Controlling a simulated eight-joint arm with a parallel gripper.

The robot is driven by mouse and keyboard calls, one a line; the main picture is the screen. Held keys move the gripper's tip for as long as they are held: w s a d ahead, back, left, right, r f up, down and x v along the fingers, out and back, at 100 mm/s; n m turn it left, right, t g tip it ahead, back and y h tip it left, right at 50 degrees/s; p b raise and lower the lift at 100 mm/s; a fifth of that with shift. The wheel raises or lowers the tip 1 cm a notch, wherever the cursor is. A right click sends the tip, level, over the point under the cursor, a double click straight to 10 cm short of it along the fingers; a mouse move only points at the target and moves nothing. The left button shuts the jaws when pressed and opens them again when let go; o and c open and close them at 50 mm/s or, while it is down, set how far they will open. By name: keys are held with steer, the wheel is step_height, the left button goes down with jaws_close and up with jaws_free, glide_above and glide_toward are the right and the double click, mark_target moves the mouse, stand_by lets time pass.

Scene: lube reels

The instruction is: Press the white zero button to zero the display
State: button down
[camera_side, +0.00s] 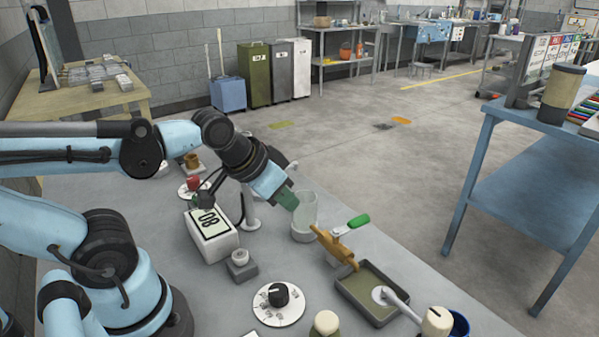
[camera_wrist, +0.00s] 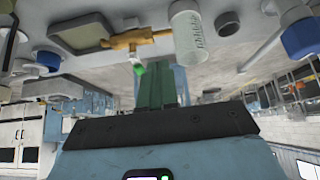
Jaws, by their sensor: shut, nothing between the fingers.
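A white box with a display (camera_side: 209,222) stands left of centre in the side view, and dark digits show on its face. A white round button (camera_side: 240,257) sits on a small grey block just in front of that box; I take it as the zero button. My gripper (camera_side: 291,204) has green fingers, shut and empty. It is up and to the right of the button, apart from it, beside the clear cylinder. In the wrist view the fingers (camera_wrist: 160,83) point away from the camera. I cannot make out the button there.
A clear cylinder (camera_side: 305,216) stands by a brass tap (camera_side: 335,246) with a green handle (camera_side: 358,222). A shallow tray (camera_side: 352,300) lies in front. A dial with a black knob (camera_side: 279,295) is near the front. The bench between button and dial is bare.

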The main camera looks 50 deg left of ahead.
steer(key=s+a+f+g+h, duration=0.1)
steer(key=s+a+f+g, duration=0.1)
steer(key=s+a, duration=0.15)
step_height(320, 180, up, 4)
steer(key=t+h, duration=0.1)
steer(key=h, duration=0.5)
glide_above(235, 252)
steer(key=shift+f+m, duration=0.15)
steer(key=shift+m, duration=0.25)
steer(key=shift+f, duration=4.4)
steer(key=shift+f, duration=0.15)
steer(key=shift+f, duration=0.3)
steer(key=shift+r, duration=0.1)
steer(key=shift+r, duration=0.35)
